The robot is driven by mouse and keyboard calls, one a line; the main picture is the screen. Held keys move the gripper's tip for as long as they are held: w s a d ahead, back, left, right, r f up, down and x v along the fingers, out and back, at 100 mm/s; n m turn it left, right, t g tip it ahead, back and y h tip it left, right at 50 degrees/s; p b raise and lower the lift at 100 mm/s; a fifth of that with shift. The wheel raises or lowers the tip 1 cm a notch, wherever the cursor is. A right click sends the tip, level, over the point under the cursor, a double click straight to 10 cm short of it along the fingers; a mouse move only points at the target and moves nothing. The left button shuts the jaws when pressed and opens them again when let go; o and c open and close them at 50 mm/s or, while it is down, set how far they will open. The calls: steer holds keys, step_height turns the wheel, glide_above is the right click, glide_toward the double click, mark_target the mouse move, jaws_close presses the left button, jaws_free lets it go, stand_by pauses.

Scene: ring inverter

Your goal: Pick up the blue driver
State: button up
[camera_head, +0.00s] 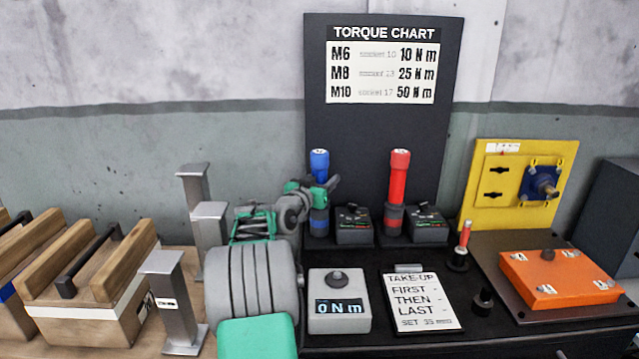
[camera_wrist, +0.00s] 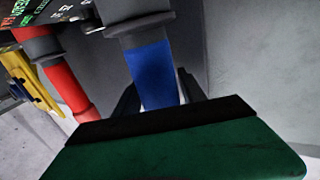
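The blue driver (camera_head: 319,163) stands upright at the back of the black bench, in front of the torque chart board. Its lower part is dark grey. My gripper (camera_head: 322,190) is level with the driver's upper half, with a finger seen beside it. In the wrist view the blue handle (camera_wrist: 153,75) lies between my two dark fingers (camera_wrist: 158,92), one on each side. A thin light gap shows beside the right finger, so the fingers look open around the handle. The fingertips are partly hidden behind the driver.
A red driver (camera_head: 397,175) stands to the right. Small dark boxes (camera_head: 354,226) sit beside both drivers. A torque display (camera_head: 339,303) and a take-up card (camera_head: 422,302) lie in front. Grey metal stands (camera_head: 178,300) and wooden crates (camera_head: 85,310) are at left; an orange cover (camera_head: 560,279) is at right.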

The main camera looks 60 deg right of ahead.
jaws_close()
steer(key=shift+r, duration=0.2)
stand_by(0.3)
